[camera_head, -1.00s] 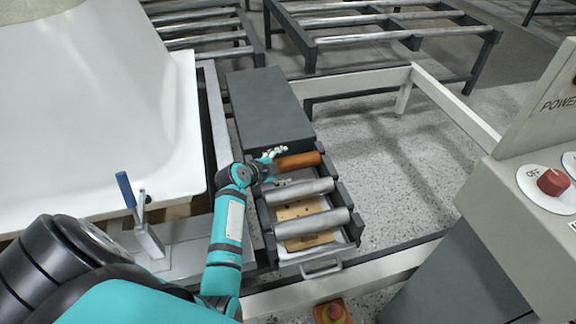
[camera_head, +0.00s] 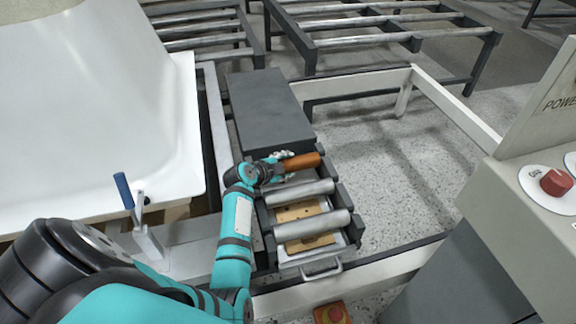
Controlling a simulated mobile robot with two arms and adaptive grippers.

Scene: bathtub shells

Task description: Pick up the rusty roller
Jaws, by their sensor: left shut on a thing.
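The rusty roller (camera_head: 303,161) is an orange-brown cylinder at the far end of the open drawer, beside the dark grey cabinet top. My left gripper (camera_head: 281,163) is shut on its left end, and the fingers hide that end. Two grey metal rollers (camera_head: 303,192) and (camera_head: 314,225) lie nearer in the same drawer, parallel to the rusty one. I cannot tell whether the rusty roller is clear of its rests. My right gripper is not in view.
The drawer handle (camera_head: 322,270) faces the near side. A white tub shell (camera_head: 110,110) stands at left, with a blue-handled lever (camera_head: 124,190) in front. A control panel with a red button (camera_head: 557,182) is at right. Speckled floor is free beyond the drawer.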

